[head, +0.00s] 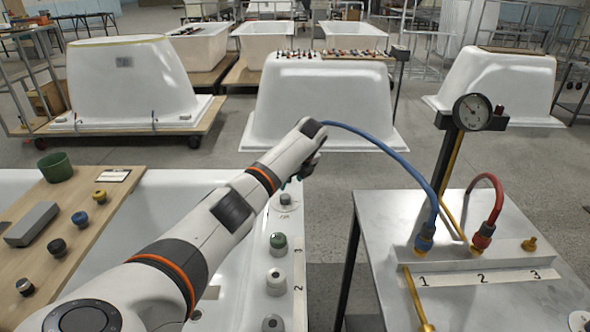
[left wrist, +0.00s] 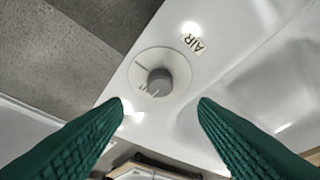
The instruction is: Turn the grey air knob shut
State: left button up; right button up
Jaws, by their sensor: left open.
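The grey air knob (left wrist: 158,82) sits on a round white dial plate (left wrist: 143,66) with dark marks, beside an AIR label (left wrist: 193,44). In the head view the knob (head: 286,199) is on the white tub's rim, just below my left gripper (head: 291,181). In the left wrist view my left gripper (left wrist: 162,105) has its green fingers spread wide. The knob shows between and beyond the fingertips, with clear gaps on both sides and no contact visible. My left arm hides part of the tub. My right gripper is not in view.
More knobs, such as a green-topped one (head: 278,244), line the rim toward me. A metal table (head: 385,240) with a blue hose (head: 395,160), a red hose (head: 490,182) and a gauge (head: 473,112) stands right. A wooden board (head: 80,250) with loose knobs lies left.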

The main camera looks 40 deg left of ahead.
pick_arm(q)
jog(key=v, duration=0.3)
jog(key=shift+d+r, duration=0.15)
jog(key=shift+r, duration=0.15)
jog(key=shift+r, duration=0.1)
